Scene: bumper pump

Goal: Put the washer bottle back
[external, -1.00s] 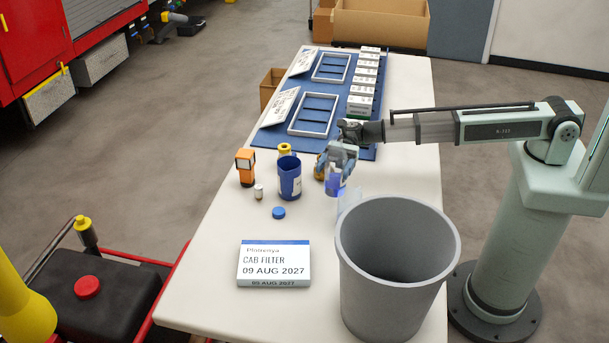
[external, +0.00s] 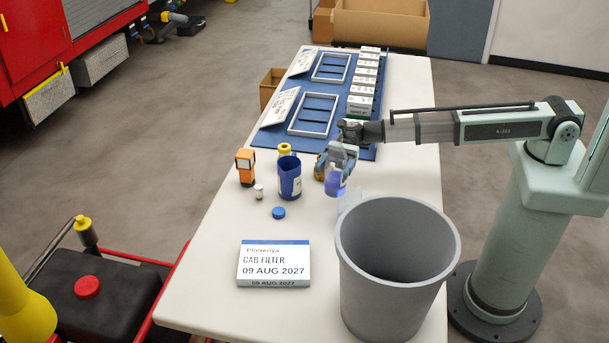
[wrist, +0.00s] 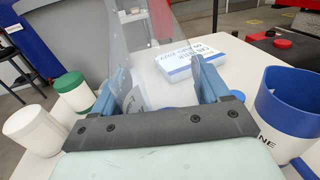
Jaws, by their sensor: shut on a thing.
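My gripper (external: 338,172) is shut on a translucent bottle with blue in it (external: 334,186), which looks like the washer bottle. It is above or at the white table, right of the blue mug; I cannot tell whether its bottom touches the table. In the wrist view my gripper's fingers (wrist: 155,85) stand on either side of clear, see-through material (wrist: 135,95). Much of the bottle is hidden by the fingers and the gripper body. A blue cap (external: 278,213) lies on the table in front of the mug.
The blue mug (external: 289,178), an orange device (external: 245,167) and a small vial (external: 259,192) stand left of my gripper. A grey bin (external: 355,265) and a cab filter box (external: 273,264) are nearer the camera. A green-lidded jar (wrist: 74,95) and white tub (wrist: 35,130) show in the wrist view.

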